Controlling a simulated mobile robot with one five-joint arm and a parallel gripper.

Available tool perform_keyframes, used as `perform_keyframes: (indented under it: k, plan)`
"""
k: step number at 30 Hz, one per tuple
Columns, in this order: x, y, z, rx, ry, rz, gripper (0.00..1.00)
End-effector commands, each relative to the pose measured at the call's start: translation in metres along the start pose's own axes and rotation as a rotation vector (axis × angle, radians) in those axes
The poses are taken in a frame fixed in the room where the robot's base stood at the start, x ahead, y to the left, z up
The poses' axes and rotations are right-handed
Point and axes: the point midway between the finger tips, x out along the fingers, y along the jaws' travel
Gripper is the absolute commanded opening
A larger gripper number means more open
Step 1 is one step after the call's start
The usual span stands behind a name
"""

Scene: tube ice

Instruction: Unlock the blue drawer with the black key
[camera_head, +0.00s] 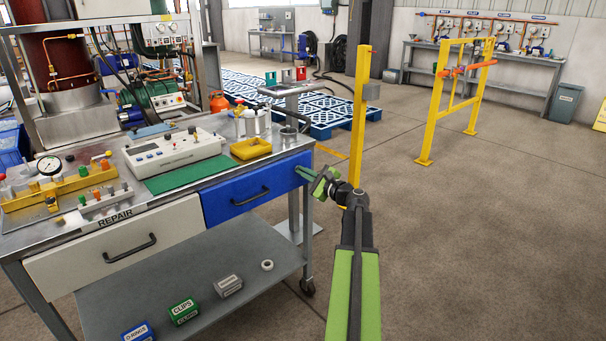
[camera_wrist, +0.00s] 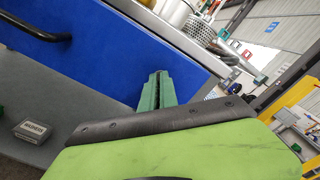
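The blue drawer (camera_head: 252,193) is shut under the right part of the workbench top, with a black bar handle (camera_head: 250,196). Its blue front (camera_wrist: 115,55) fills much of the wrist view, with the handle at upper left. My gripper (camera_head: 303,172) is at the right end of the drawer front. In the wrist view its green fingers (camera_wrist: 157,90) point at the front, close together with a narrow dark slit between them. I cannot tell whether they touch the front or hold something. The black key and the lock cannot be made out; the fingers cover that spot.
A white drawer (camera_head: 115,245) is shut to the left of the blue one. Several labelled boxes, including a green one (camera_head: 184,311), stand on the lower shelf. A yellow post (camera_head: 360,115) rises behind my arm. The floor to the right is clear.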

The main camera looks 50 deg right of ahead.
Motion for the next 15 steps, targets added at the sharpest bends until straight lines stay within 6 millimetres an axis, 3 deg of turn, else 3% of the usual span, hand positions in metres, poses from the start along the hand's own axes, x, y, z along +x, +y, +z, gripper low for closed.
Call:
perform_keyframes:
  k: [11,15]
  plan:
    - [0.0000,-0.0001,0.0001,-0.005,0.000,0.000,0.00]
    - [0.0000,-0.0001,0.0000,-0.004,0.000,0.000,0.19]
